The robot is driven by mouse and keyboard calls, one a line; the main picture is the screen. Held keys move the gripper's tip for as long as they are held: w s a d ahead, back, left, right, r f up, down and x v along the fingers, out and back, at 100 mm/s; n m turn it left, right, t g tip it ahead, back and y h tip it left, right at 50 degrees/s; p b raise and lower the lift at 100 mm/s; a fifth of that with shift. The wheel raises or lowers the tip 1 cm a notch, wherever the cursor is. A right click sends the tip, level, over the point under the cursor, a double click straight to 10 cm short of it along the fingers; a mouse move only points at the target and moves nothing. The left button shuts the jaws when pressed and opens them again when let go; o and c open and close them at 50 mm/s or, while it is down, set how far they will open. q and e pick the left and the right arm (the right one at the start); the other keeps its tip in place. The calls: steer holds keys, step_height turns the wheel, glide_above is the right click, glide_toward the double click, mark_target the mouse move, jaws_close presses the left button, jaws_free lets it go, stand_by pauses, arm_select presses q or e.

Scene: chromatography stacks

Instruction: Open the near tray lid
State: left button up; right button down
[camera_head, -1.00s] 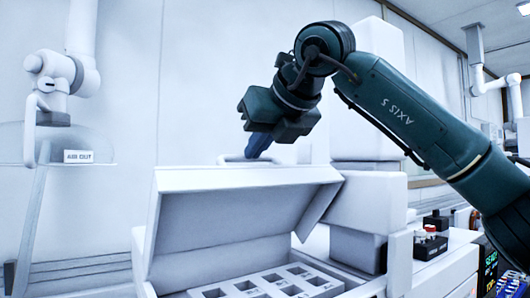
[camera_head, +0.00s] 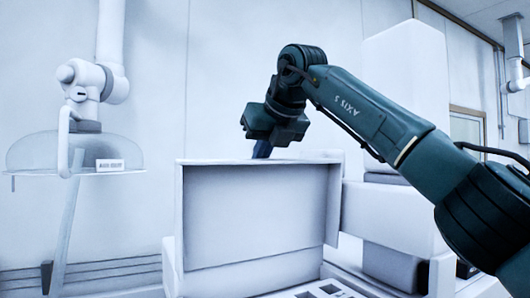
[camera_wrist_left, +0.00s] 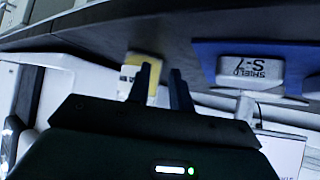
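The tray lid (camera_head: 260,215) stands raised and nearly upright in the head view, with its hollow inside facing me. The tray (camera_head: 318,289) below it shows a strip of square slots at the bottom edge. My right gripper (camera_head: 262,149) comes from the right and is at the lid's top edge. Its blue fingers look closed together and reach down behind the edge, where the lid's handle is hidden now. My left gripper (camera_wrist_left: 163,84) shows only in the left wrist view, its two dark fingers apart with nothing between them.
A clear dome on a white arm (camera_head: 75,152) with a label hangs at the left. A white column and block (camera_head: 398,215) stand right of the lid.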

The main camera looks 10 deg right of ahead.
steer(key=shift+w+a+r, duration=0.1)
steer(key=shift+w, duration=0.15)
stand_by(0.3)
steer(key=shift+r, duration=0.1)
steer(key=v, duration=1.3)
steer(key=shift+b, duration=0.3)
steer(key=shift+s, duration=0.1)
